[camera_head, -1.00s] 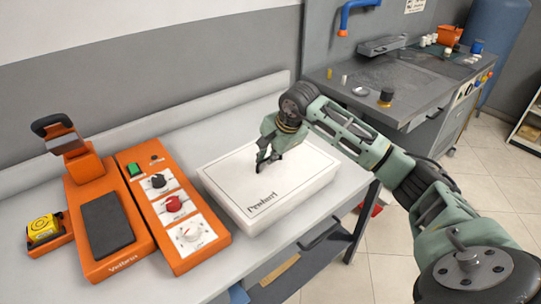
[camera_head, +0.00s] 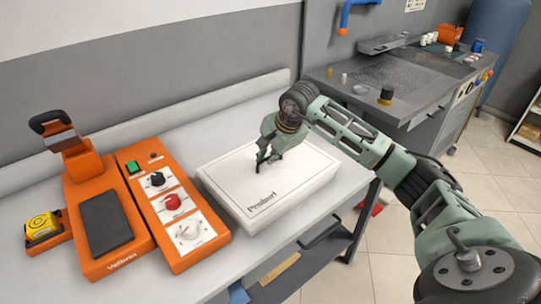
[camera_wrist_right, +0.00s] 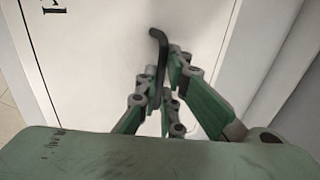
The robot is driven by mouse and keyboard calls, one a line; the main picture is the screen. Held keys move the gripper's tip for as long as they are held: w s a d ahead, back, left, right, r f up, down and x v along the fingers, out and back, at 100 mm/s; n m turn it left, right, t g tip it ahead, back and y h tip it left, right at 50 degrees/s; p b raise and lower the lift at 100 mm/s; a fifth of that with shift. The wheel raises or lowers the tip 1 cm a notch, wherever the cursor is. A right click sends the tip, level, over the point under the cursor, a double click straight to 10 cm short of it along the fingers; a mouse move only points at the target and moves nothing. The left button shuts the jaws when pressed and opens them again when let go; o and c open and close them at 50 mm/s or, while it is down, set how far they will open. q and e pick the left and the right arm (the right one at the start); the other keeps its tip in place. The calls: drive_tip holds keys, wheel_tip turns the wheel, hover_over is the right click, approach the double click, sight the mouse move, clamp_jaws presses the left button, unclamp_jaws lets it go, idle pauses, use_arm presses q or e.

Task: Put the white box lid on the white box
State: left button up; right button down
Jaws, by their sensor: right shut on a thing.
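The white box lid (camera_head: 236,172) lies flat over the white box (camera_head: 292,210) on the table, with dark lettering along its front edge. Lid and box look lined up, with no clear gap in the head view; whether the lid touches all round I cannot tell. My right gripper (camera_head: 266,160) points down at the middle of the lid top. In the right wrist view its fingers (camera_wrist_right: 166,85) are closed around a thin dark bent handle (camera_wrist_right: 158,42) above the white lid surface (camera_wrist_right: 100,55). My left gripper is not in view.
An orange control panel (camera_head: 160,228) with knobs stands just left of the box, beside an orange press machine (camera_head: 80,235). A yellow item (camera_head: 42,226) sits at the far left. Bare white table (camera_head: 185,130) lies behind the box. A grey workbench (camera_head: 390,85) stands at the back right.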

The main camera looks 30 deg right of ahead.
drive_tip(key=c, duration=1.8)
unclamp_jaws()
drive_tip(key=shift+r, duration=0.1)
drive_tip(key=v, duration=1.2)
